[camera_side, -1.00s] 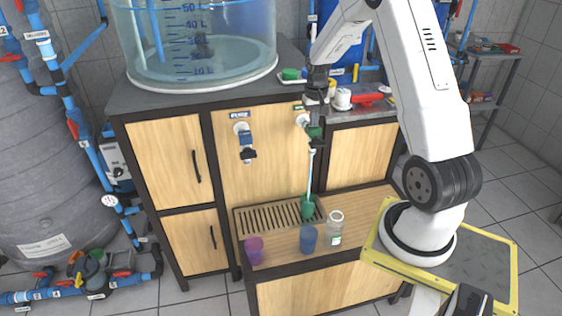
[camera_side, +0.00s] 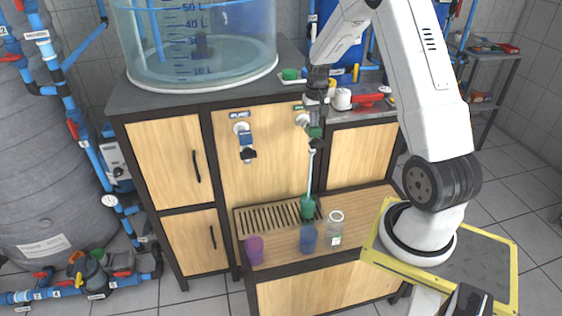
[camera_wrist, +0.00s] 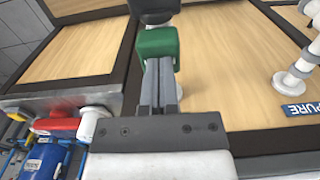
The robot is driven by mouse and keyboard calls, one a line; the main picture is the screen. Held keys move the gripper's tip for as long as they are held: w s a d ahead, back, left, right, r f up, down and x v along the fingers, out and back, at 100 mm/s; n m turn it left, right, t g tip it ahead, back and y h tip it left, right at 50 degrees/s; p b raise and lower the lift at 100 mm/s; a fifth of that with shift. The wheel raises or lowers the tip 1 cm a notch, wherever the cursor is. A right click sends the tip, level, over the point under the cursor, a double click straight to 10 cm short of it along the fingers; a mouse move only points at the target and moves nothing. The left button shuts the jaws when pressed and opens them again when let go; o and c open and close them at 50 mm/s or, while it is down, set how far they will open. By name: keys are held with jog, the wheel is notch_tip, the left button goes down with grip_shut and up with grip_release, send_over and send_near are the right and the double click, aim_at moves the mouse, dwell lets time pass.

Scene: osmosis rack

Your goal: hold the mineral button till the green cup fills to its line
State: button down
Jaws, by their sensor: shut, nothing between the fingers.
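The green cup (camera_side: 307,207) stands on the drip grate (camera_side: 270,216) in the side view. A pale stream (camera_side: 311,172) falls into it from the mineral tap. The cup's line and water level are too small to make out. The green mineral button (camera_wrist: 157,43) shows in the wrist view, right at my fingertips. My gripper (camera_side: 315,128) is shut and empty, its fingers pointing down at the tap. In the wrist view the shut fingers (camera_wrist: 160,72) reach the green button and appear to touch it.
The pure tap (camera_side: 246,145) is to the left. A large water tank (camera_side: 195,45) stands on the counter above, with a red-handled valve (camera_side: 368,99) to its right.

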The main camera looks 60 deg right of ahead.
dwell(0.4)
notch_tip(320, 180, up, 6)
dwell(0.4)
jog(key=shift+a, duration=0.1)
jog(key=shift+w+a, duration=0.1)
jog(key=shift+a, duration=0.2)
jog(key=a+n+t, duration=0.1)
jog(key=a+n, duration=0.3)
jog(key=a, duration=1.1)
jog(key=s+a+f+n, duration=0.1)
jog(key=s+a+n, duration=0.1)
jog(key=a, duration=0.5)
jog(key=s+a+f+n+t, duration=0.1)
jog(key=s+a+n, duration=0.2)
jog(key=s+a, duration=0.2)
jog(key=a, duration=0.3)
jog(key=shift+s+t, duration=0.3)
